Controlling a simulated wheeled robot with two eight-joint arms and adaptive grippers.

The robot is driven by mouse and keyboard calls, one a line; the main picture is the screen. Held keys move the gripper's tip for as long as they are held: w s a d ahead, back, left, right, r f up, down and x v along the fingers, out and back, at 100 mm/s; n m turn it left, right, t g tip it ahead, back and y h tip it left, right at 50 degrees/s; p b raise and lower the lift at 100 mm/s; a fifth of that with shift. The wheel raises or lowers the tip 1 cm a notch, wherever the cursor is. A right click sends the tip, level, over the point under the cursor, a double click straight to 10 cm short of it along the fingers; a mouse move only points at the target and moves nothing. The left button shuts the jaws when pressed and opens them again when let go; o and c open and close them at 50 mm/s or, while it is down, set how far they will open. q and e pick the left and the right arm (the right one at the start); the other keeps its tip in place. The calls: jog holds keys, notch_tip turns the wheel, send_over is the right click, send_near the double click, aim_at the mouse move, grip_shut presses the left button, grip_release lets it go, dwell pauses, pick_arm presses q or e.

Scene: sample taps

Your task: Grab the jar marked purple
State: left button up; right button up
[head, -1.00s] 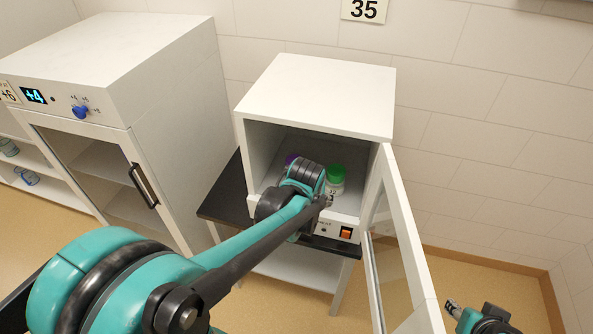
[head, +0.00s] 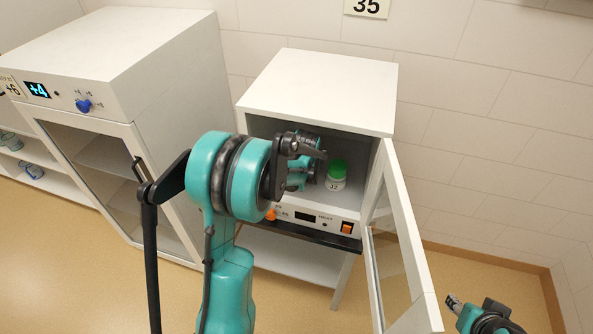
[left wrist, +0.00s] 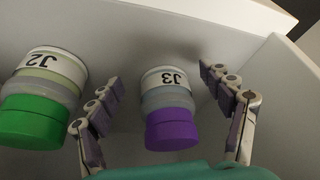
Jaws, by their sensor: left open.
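The jar with the purple lid (left wrist: 172,128), labelled J3, stands in the open white cabinet. In the left wrist view it lies between the two spread fingers of my left gripper (left wrist: 160,80), with a gap visible on both sides. In the head view my left arm hides this jar, and my left gripper reaches into the cabinet, mostly hidden. The jar with the green lid (head: 336,174), labelled J2, stands to the right; it also shows in the left wrist view (left wrist: 38,118), outside the fingers. My right gripper (head: 453,302) is at the lower right, its jaw opening unclear.
The cabinet (head: 320,90) has its glass door (head: 395,255) swung open on the right. Its front panel has an orange switch (head: 347,228). A larger cabinet (head: 120,60) with a +4 display stands on the left, its door closed. The cabinet walls are close around the jars.

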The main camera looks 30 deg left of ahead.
pick_arm(q)
jog(key=w+a, duration=0.1)
jog(key=w, duration=0.1)
jog(key=w+a+f+b, duration=0.1)
jog(key=w+a, duration=0.1)
jog(key=shift+a+f, duration=0.15)
jog(key=shift+c, duration=0.6)
jog(key=c, duration=1.3)
